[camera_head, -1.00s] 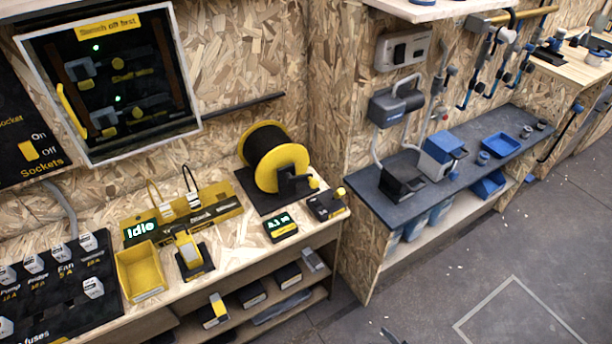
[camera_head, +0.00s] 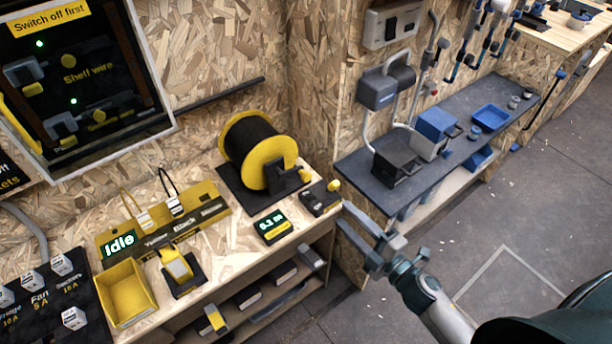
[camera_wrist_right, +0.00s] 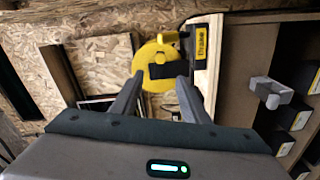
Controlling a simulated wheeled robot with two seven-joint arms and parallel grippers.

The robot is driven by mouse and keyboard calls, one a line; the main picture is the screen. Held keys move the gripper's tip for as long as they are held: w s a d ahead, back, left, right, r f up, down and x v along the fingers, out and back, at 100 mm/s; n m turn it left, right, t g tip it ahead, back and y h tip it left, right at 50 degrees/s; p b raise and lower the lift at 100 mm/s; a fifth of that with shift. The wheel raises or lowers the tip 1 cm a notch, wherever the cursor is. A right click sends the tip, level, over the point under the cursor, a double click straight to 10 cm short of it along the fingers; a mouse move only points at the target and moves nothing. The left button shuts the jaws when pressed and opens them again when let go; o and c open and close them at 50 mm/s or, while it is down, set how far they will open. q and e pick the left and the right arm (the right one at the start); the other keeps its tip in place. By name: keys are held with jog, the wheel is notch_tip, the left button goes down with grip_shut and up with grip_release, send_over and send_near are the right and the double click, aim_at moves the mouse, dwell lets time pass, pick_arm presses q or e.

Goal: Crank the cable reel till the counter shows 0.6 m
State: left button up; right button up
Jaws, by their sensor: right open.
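The cable reel (camera_head: 258,150), a black drum with a yellow flange, stands on a dark base on the wooden bench. Its black crank arm (camera_head: 280,182) with a yellow knob (camera_head: 304,175) is on the front face. The counter (camera_head: 272,227) lies in front with a small green display, seemingly about 0.2 m, hard to read. My right gripper (camera_head: 345,214) is open and empty, right of the bench's end and apart from the reel. In the right wrist view the reel's yellow flange (camera_wrist_right: 146,58) shows beyond the spread fingers (camera_wrist_right: 161,80). My left gripper is out of view.
A small dark box with a yellow knob (camera_head: 320,198) sits beside the counter. A yellow tray (camera_head: 128,292) and the "Idle" panel (camera_head: 119,244) are to the left. A dark shelf (camera_head: 350,166) with blue devices stands right. Floor (camera_head: 480,240) is open at right.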

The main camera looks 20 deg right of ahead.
jog(key=shift+w, duration=0.8)
jog(key=p, duration=0.2)
send_near(308, 179)
jog(key=w, duration=0.1)
jog(key=p+x, duration=0.1)
jog(key=x, duration=0.7)
jog(key=shift+w+a+p, duration=0.2)
jog(key=shift+w+p, duration=0.05)
jog(key=shift+p, duration=0.15)
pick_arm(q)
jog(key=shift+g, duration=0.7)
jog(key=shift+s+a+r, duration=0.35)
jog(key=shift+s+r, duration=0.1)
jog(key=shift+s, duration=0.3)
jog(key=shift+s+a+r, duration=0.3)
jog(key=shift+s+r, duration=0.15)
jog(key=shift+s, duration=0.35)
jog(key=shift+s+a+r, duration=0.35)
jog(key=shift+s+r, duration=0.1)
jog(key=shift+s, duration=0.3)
pick_arm(e)
jog(key=shift+w+a, duration=0.25)
jog(key=shift+w, duration=0.35)
grip_shut()
